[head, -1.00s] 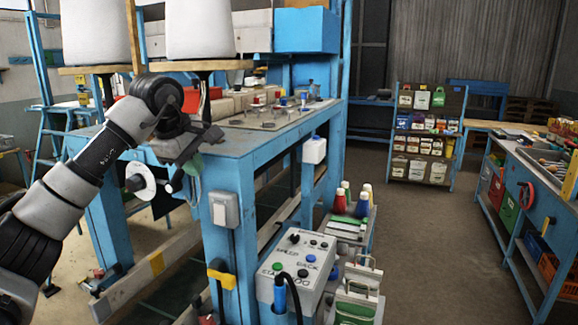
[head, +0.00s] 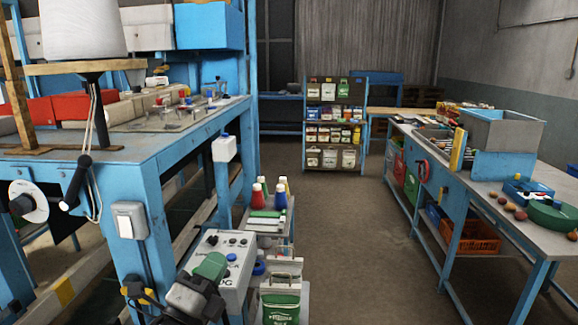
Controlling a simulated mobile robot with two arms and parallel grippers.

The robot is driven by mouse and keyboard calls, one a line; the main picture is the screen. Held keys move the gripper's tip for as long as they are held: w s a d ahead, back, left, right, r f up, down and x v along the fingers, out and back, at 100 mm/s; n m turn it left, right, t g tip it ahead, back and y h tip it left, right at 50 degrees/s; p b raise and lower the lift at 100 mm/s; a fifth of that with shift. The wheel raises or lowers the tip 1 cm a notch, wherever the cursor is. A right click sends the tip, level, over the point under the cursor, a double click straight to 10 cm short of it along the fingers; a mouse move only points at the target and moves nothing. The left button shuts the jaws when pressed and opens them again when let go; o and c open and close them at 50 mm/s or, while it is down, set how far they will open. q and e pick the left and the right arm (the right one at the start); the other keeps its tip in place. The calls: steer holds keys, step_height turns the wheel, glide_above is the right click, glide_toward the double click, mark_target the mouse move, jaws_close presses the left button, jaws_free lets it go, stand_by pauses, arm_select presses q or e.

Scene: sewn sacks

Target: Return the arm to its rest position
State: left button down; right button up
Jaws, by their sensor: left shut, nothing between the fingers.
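My left gripper (head: 208,268) is low in the head view, left of centre, in front of the grey control box (head: 236,262) with buttons on it. Its grey and black body comes up from the bottom edge, with a green part at the front. It is shut with nothing visible in it. It covers part of the box; I cannot tell whether it touches it. Most of my left arm is out of the picture. My right gripper is not in view.
A stocked shelf (head: 334,122) is at the back. A long bench (head: 480,185) runs along the right. The floor (head: 345,235) between is clear.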

arm_select(q)
steer(key=s+a+f+n+g+y, duration=0.2)
steer(key=a+f+n+y, duration=0.1)
steer(key=f+n+y, duration=0.25)
steer(key=s+a+f+n+g+y, duration=0.1)
steer(key=s+a+f+n+y, duration=0.2)
steer(key=f+n, duration=0.35)
steer(key=s+a+f+n+g, duration=0.1)
steer(key=s+f+n+g, duration=0.55)
steer(key=s, duration=0.55)
steer(key=s+a+f+n+g, duration=0.1)
steer(key=s+f+n+g, duration=0.3)
steer(key=s+f+g, duration=0.6)
steer(key=s+f+b, duration=0.3)
steer(key=f, duration=2.6)
steer(key=s+a+f+b, duration=0.2)
steer(key=s+f, duration=1.4)
steer(key=f, duration=0.2)
steer(key=shift+a+y+b, duration=0.2)
steer(key=shift+y+b, duration=0.2)
steer(key=shift+y, duration=0.05)
steer(key=shift+g, duration=0.25)
steer(key=shift+d+m, duration=0.1)
steer(key=shift+m, duration=0.15)
